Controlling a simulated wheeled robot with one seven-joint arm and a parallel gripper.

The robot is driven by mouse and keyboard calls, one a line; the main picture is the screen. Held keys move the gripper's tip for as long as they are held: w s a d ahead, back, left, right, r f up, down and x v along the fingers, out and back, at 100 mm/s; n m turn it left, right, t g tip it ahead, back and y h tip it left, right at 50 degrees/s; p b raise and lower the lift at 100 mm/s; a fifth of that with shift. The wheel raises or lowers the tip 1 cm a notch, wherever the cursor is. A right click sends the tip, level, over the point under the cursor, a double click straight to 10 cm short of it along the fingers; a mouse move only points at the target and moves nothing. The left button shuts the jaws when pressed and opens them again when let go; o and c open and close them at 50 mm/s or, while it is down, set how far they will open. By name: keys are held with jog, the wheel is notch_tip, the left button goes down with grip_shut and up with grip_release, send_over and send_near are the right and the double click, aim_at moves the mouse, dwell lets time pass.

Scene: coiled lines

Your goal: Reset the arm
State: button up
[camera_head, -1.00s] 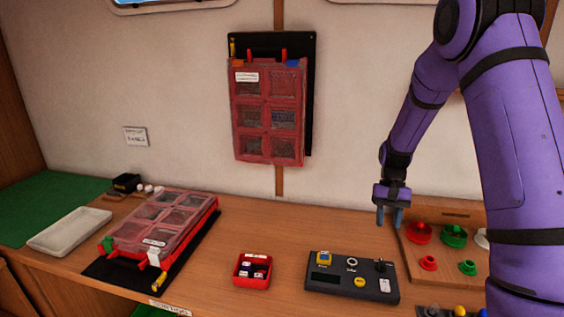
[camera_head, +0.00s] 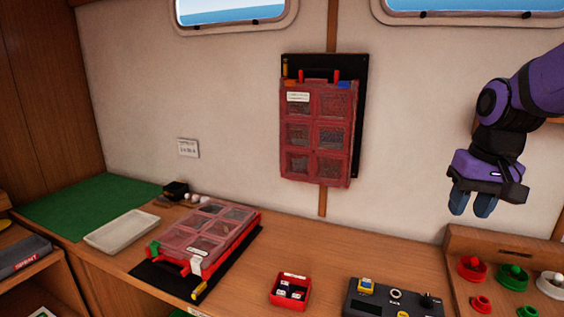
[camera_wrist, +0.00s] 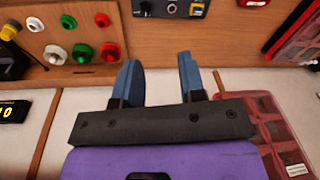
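My gripper (camera_head: 471,201) is purple and black with blue fingers. It hangs in the air at the right of the head view, in front of the wall and above the counter, fingers pointing down. In the wrist view my gripper (camera_wrist: 157,80) has its two blue fingers apart with nothing between them, so it is open and empty. Beyond the fingers lies bare wood counter.
A black control box (camera_head: 385,300), a board of red, green and white knobs (camera_head: 513,277) and a small red bin (camera_head: 290,290) sit on the counter. A red compartment case (camera_head: 210,235) lies left; another red case (camera_head: 318,130) hangs on the wall.

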jog(key=s+a+r+n+t, duration=0.1)
jog(key=s+r+t, duration=0.1)
jog(key=s, duration=0.5)
jog(key=s+a+r+t, duration=0.2)
jog(key=s, duration=0.5)
jog(key=shift+r+n+h, duration=0.3)
jog(key=shift+n, duration=0.1)
dwell(1.0)
